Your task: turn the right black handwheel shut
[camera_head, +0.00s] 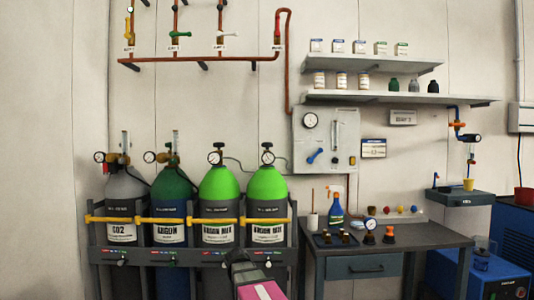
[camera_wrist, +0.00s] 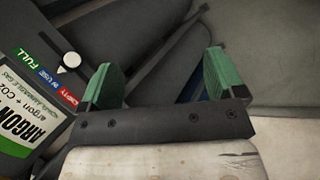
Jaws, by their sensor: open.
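Four gas cylinders stand in a rack. The two bright green ones, a left argon mix cylinder (camera_head: 218,187) and a right argon mix cylinder (camera_head: 267,188), carry valves and gauges on top. The small dark valve top (camera_head: 267,158) on the right one seems to be the right black handwheel; its setting is too small to read. My gripper (camera_wrist: 160,82) is open and empty, with green pads apart. In the head view it is low in front of the rack, below the cylinder tops. The wrist view shows a cylinder label (camera_wrist: 22,110) at left and no handwheel that I can make out.
A yellow bar (camera_head: 190,220) crosses in front of the cylinders. A workbench (camera_head: 425,234) with a blue bottle (camera_head: 336,206) and small items stands right. A gauge panel (camera_head: 325,175) and shelves (camera_head: 400,98) are on the wall. The space above the cylinder tops looks clear.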

